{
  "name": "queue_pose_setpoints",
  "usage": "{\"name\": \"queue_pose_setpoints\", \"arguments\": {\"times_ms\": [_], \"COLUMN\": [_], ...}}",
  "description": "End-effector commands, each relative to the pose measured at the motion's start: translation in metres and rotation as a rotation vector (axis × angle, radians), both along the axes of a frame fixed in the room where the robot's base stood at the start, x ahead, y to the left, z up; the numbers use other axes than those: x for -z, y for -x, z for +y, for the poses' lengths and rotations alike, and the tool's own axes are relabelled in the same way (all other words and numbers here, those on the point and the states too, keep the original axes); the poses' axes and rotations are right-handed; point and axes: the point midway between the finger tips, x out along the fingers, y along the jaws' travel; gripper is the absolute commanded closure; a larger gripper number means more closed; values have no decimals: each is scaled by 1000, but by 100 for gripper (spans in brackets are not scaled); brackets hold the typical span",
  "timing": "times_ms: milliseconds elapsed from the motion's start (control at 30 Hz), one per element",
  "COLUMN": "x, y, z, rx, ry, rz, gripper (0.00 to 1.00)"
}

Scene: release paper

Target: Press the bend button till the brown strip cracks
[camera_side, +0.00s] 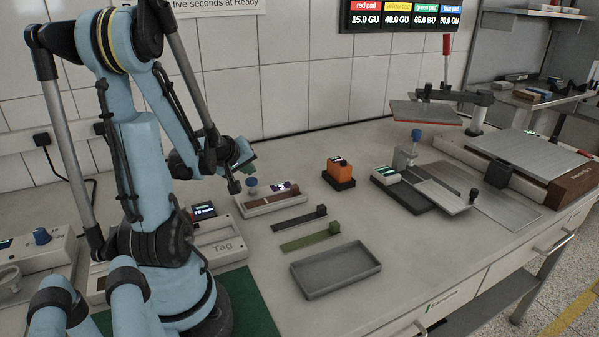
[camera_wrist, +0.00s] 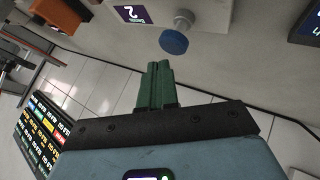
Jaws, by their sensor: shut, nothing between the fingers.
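The bend tester (camera_side: 270,204) is a low pale unit on the bench in the side view, with a blue-capped button (camera_side: 251,182) at its left end and a small screen reading 2. The brown strip (camera_side: 286,191) lies along it to the right of the button and looks whole at this size. In the wrist view the blue button (camera_wrist: 173,41) stands on a pale stem just beyond my gripper (camera_wrist: 159,64). Its green fingers are together, empty and apart from the button. In the side view my gripper (camera_side: 247,163) is small and partly hidden, close to the button.
A dark strip (camera_side: 299,219) and a green strip (camera_side: 310,237) lie in front of the tester, near an empty grey tray (camera_side: 335,270). An orange block (camera_side: 338,170) and a clamp device (camera_side: 425,185) stand to the right. Bench is clear between them.

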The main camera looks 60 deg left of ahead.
Motion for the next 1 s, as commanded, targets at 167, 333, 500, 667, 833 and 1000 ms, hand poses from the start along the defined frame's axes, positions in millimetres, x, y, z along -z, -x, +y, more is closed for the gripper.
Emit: {"name": "queue_pose_setpoints", "arguments": {"times_ms": [167,333,500,667,833,1000], "x": [-1,-2,-12,-26,-41,-50], "y": [0,0,0,0,0,0], "z": [0,0,0,0,0,0], "rx": [-1,-1,-1,-1,-1,-1], "ry": [-1,-1,-1,-1,-1,-1], "rz": [0,0,0,0,0,0], "gripper": [100,100,100,100,100,100]}}
